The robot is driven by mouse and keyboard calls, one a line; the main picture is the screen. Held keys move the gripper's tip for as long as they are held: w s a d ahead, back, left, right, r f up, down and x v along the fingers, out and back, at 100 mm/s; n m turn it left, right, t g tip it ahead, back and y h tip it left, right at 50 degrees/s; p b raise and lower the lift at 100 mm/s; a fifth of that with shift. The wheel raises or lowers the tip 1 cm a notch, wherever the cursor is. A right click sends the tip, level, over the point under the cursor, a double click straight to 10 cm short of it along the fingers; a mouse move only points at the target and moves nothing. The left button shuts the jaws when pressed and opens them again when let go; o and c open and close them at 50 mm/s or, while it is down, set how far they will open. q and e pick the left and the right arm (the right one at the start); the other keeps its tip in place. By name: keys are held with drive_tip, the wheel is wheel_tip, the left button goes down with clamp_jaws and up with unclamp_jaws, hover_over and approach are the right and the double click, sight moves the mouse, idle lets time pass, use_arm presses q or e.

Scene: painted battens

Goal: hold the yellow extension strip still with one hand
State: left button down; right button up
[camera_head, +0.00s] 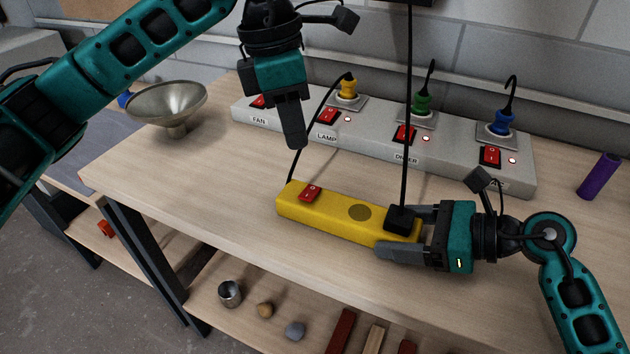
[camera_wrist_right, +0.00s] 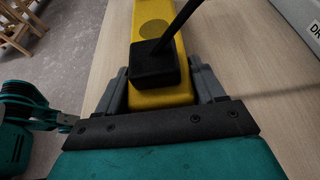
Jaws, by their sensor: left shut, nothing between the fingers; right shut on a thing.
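The yellow extension strip (camera_head: 335,213) lies on the workbench (camera_head: 220,190), with a red rocker switch (camera_head: 310,193) at its left end and a dark round spot in the middle. A black plug (camera_head: 400,218) with an upright cord sits on its right end. My right gripper (camera_head: 400,232) is shut on that right end, one finger along each side. The right wrist view shows the strip (camera_wrist_right: 160,98) between the fingers and the plug (camera_wrist_right: 154,66) just ahead of them. My left gripper (camera_head: 294,140) is shut and empty, pointing down above the bench behind the strip's left end.
A grey power panel (camera_head: 375,137) with red switches, labels and coloured plugs runs along the back. A metal funnel bowl (camera_head: 166,106) stands at left, a purple cylinder (camera_head: 599,176) at right. A lower shelf holds a metal cup (camera_head: 230,293) and several small pieces.

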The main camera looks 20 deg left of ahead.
sight(306, 197)
use_arm(q)
drive_tip(key=shift+w+d+r+m+g+y, duration=0.35)
drive_tip(key=shift+r+m, duration=0.35)
drive_tip(key=shift+m, duration=0.45)
drive_tip(key=shift+w+d+r+m+g+y, duration=0.35)
drive_tip(key=shift+r+m, duration=0.4)
drive_tip(key=shift+m, duration=0.45)
drive_tip(key=shift+w+d+r+m+g+y, duration=0.2)
drive_tip(key=shift+w+r+m+y, duration=0.2)
drive_tip(key=shift+r+m, duration=0.55)
drive_tip(key=shift+a+f, duration=0.1)
drive_tip(key=shift+f, duration=0.25)
drive_tip(key=f, duration=0.4)
drive_tip(key=s+f, duration=0.1)
drive_tip(key=f, duration=0.8)
drive_tip(key=shift+s+a+f, duration=0.1)
drive_tip(key=shift+s+f, duration=0.25)
drive_tip(key=shift+s+f+t, duration=0.1)
drive_tip(key=shift+f+t, duration=0.15)
drive_tip(key=shift+t, duration=0.05)
